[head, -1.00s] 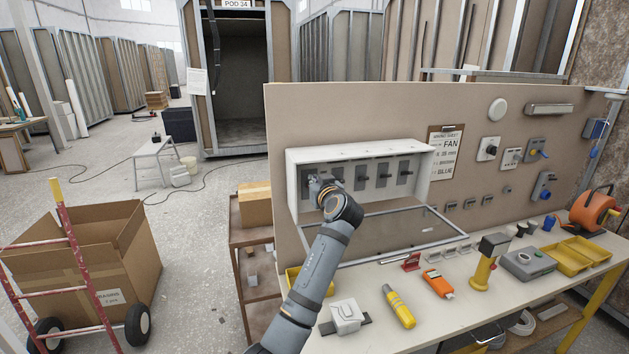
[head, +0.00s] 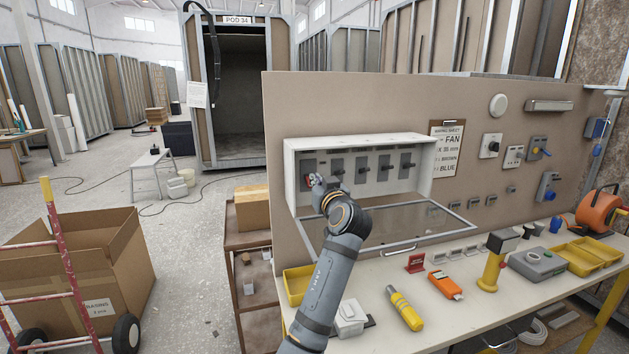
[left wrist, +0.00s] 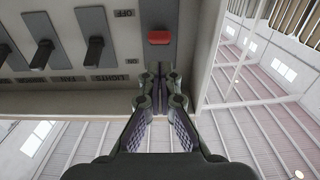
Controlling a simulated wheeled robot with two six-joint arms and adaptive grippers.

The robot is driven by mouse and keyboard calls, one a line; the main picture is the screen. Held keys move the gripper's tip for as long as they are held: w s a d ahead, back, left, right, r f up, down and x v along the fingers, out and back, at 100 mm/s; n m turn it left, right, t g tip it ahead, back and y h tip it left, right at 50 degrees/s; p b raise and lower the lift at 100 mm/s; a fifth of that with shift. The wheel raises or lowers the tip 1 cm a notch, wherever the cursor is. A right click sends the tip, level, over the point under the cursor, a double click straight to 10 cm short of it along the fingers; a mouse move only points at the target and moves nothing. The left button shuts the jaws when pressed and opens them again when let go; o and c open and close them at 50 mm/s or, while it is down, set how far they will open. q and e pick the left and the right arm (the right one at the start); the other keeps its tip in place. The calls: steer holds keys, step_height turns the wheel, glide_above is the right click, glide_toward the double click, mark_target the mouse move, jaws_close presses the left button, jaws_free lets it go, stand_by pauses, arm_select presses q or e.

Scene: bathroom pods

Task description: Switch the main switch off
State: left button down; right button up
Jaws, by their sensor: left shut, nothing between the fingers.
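The main switch is the leftmost switch in the open white switch box (head: 436,165). Its red handle (left wrist: 160,37) shows in the left wrist view, which is upside down. An OFF label shows beside it on the panel. My left gripper (head: 317,184) is at this switch and hides part of it in the head view. In the left wrist view my left gripper (left wrist: 160,82) is shut and empty, its fingertips just below the red handle in the picture. I cannot tell whether they touch the panel. My right gripper is out of view.
Several black-lever switches (head: 361,170) stand in a row to the right. The box's glazed lid (head: 415,228) hangs open below, over the bench (head: 380,335). A yellow tool (head: 404,308), an orange tool (head: 445,285) and yellow trays lie on the bench.

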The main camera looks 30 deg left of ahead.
arm_select(q)
steer(key=v, duration=0.5)
steer(key=shift+s+d+f, duration=0.1)
steer(key=shift+s+d, duration=0.05)
steer(key=shift+d, duration=0.15)
